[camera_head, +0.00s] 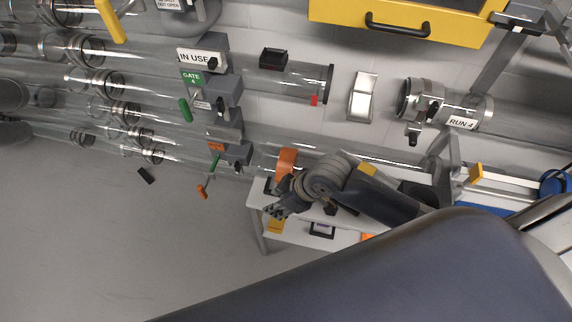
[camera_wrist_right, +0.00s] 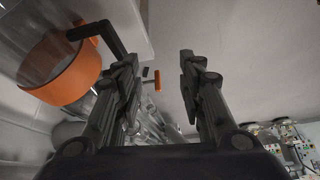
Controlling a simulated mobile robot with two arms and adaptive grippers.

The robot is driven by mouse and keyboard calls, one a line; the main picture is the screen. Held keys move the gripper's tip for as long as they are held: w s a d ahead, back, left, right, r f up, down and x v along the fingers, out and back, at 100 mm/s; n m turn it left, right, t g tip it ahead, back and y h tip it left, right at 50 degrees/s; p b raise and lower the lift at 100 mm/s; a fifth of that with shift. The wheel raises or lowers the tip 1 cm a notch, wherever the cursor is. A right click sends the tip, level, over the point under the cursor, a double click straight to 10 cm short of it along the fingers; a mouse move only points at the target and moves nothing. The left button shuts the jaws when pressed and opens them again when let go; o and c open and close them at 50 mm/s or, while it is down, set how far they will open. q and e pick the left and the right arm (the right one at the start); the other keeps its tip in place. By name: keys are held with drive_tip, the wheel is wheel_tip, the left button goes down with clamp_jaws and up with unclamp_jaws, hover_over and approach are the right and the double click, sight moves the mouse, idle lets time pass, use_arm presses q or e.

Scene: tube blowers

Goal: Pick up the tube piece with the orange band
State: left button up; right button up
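The orange band (camera_head: 286,162) shows beside my right wrist in the head view, above the white bench edge. My right arm hides part of the tube piece. In the right wrist view the orange band (camera_wrist_right: 66,82) wraps a clear tube piece (camera_wrist_right: 42,58) at the left, outside the fingers. My right gripper (camera_head: 276,206) is just below and left of the band in the head view. In the wrist view my right gripper (camera_wrist_right: 158,60) is open, with nothing between its fingers. A black angled bar (camera_wrist_right: 97,35) lies close to its left finger. My left gripper is out of view.
The white bench (camera_head: 258,200) has a lower shelf with a yellow item (camera_head: 276,226). Clear tube runs and grey gate units (camera_head: 226,93) line the wall. A yellow cabinet (camera_head: 350,12) is above. Grey floor at the lower left is mostly clear.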

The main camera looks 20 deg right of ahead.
drive_tip(key=w+d, duration=0.1)
drive_tip(key=w+d+r+n, duration=0.1)
drive_tip(key=d, duration=0.1)
drive_tip(key=w+d+n+g, duration=0.1)
drive_tip(key=shift+d+r, duration=0.35)
drive_tip(key=shift+d, duration=0.3)
drive_tip(key=shift+w+f+h, duration=0.1)
drive_tip(key=shift+f+h, duration=0.1)
drive_tip(key=shift+h, duration=0.1)
drive_tip(key=x, duration=1)
drive_tip(key=shift+f+p, duration=0.1)
drive_tip(key=shift+p, duration=0.2)
drive_tip(key=shift+c, duration=0.3)
clamp_jaws()
